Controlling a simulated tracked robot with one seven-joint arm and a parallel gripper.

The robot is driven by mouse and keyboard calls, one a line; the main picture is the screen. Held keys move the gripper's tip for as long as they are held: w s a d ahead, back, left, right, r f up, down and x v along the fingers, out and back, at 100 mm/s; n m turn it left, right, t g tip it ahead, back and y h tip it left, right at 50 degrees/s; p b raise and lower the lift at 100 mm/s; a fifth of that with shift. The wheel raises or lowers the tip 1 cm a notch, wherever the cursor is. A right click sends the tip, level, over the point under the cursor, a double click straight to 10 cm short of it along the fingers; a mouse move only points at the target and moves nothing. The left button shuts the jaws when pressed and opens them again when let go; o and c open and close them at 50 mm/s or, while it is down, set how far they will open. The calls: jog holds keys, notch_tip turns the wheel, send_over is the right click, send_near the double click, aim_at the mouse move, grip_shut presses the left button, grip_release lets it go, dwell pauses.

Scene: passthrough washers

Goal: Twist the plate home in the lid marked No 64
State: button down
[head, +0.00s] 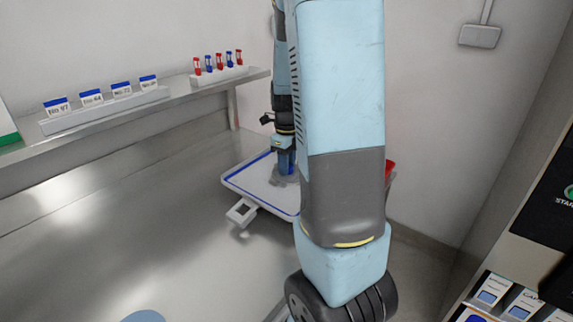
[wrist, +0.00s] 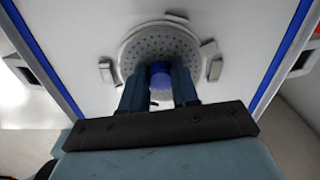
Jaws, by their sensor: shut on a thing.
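The plate (wrist: 160,45) is a round grey disc full of small holes, with a blue knob (wrist: 161,72) at its middle. My gripper (wrist: 160,84) is shut on the knob, one dark finger on each side. The plate lies at a white panel with blue edge strips (wrist: 262,92), which looks like the lid. Grey lugs (wrist: 106,71) stand around the plate's rim; I cannot tell whether they grip it. In the head view my gripper (head: 286,168) points down over the blue-edged panel (head: 247,178). No "No 64" mark is readable on it.
A wall shelf (head: 185,95) at the left holds several numbered cards (head: 92,98) and a rack of red and blue pieces (head: 219,75). A red thing (head: 389,169) shows behind my arm. The steel worktop (head: 120,220) is clear at the left. A machine (head: 530,240) stands at the right.

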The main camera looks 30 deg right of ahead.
jog(key=m, duration=0.5)
jog(key=shift+d+m, duration=0.1)
jog(key=shift+m, duration=0.3)
jog(key=shift+c, duration=1.4)
grip_release()
jog(key=shift+r, duration=0.15)
jog(key=shift+r, duration=3.35)
